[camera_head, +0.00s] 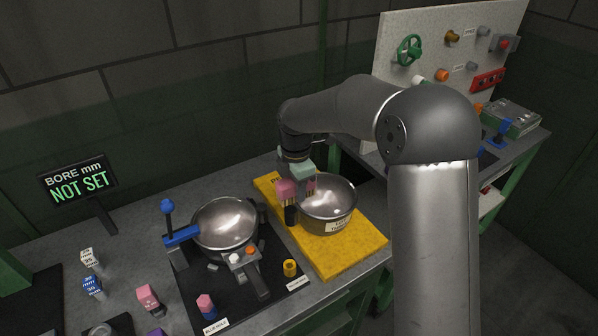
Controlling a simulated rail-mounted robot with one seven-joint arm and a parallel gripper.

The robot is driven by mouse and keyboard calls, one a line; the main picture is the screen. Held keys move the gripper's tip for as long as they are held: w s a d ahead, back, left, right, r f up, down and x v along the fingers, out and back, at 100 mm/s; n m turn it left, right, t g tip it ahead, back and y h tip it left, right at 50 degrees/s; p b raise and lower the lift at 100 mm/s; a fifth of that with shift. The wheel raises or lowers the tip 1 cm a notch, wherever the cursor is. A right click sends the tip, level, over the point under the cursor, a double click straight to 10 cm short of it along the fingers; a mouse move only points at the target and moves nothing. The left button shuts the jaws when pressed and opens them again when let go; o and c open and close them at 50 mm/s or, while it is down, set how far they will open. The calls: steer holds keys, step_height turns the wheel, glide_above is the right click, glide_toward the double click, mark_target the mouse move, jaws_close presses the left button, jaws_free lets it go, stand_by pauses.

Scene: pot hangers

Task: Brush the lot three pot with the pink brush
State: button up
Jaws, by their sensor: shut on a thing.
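A silver pot (334,208) with a partly readable "LOT" label sits on a yellow mat (356,248). My gripper (296,187) is over the pot's left rim, pointing down. It is shut on the pink brush (285,188), whose pink part shows between and beside the fingers. A dark upright piece (291,215) shows just below it at the pot's left side; I cannot tell whether it belongs to the brush or the pot. Whether the brush touches the pot is unclear.
A second metal pot (226,225) with a blue-knobbed lever (180,234) stands on a black mat (198,292). Several small coloured pieces lie at the left front. A sign (77,181) reads "BORE mm NOT SET". A white panel (450,50) with valves stands behind right.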

steer(key=shift+r+p, duration=2)
steer(key=shift+r, duration=1)
steer(key=shift+r+p, duration=1.7)
steer(key=shift+r, duration=1.3)
steer(key=shift+d, duration=0.1)
